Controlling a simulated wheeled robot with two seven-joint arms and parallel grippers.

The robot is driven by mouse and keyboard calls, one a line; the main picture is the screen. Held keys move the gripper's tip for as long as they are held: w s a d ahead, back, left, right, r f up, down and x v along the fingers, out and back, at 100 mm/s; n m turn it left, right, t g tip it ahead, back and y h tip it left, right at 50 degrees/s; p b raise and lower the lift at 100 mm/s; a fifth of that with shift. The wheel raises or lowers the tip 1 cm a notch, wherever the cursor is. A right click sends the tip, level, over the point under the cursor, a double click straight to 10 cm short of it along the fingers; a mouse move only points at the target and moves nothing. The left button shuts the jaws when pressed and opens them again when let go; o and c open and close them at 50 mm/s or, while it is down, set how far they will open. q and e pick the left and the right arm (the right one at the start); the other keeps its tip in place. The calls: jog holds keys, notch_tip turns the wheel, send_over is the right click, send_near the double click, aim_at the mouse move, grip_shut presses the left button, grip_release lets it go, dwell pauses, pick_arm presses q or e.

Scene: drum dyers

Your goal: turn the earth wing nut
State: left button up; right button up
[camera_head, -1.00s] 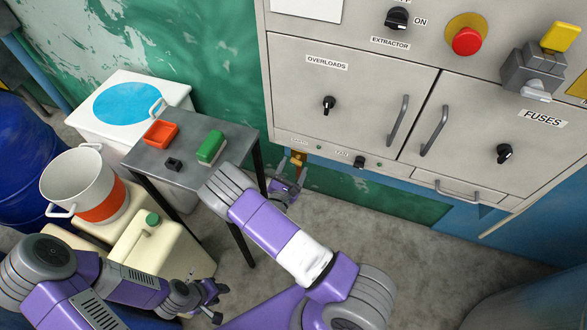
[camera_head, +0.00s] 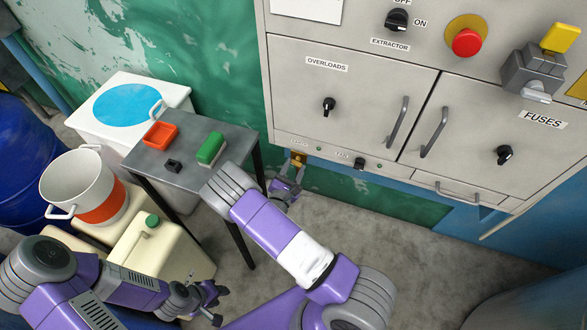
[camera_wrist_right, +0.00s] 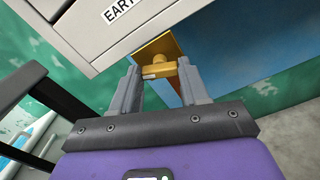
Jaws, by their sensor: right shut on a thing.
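The earth wing nut (camera_wrist_right: 158,69) is brass-coloured and sits on a brass plate (camera_wrist_right: 172,44) under the cabinet's lower edge, below a label that reads EARTH. My right gripper (camera_wrist_right: 160,75) has a finger on each side of the nut and is shut on it. In the head view the right gripper (camera_head: 292,180) is small, at the cabinet's lower left corner, with the brass plate (camera_head: 298,158) just above it. My left gripper (camera_head: 214,303) is at the lower left beside a cream jerrycan, away from the nut; its fingers look spread and empty.
The grey cabinet (camera_head: 340,85) with knobs and handles hangs above the right gripper. A grey table (camera_head: 185,178) with an orange tray (camera_head: 161,134) and a green block (camera_head: 211,149) stands left of it. A cream jerrycan (camera_head: 160,250) stands in front.

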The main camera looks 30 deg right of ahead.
jog(key=shift+m, duration=3.8)
jog(key=o, duration=1.1)
jog(key=shift+c, duration=0.2)
jog(key=p+v, duration=0.1)
jog(key=v, duration=0.6)
jog(key=shift+s+a+p, duration=0.2)
jog(key=shift+a+p, duration=0.05)
jog(key=shift+p, duration=0.15)
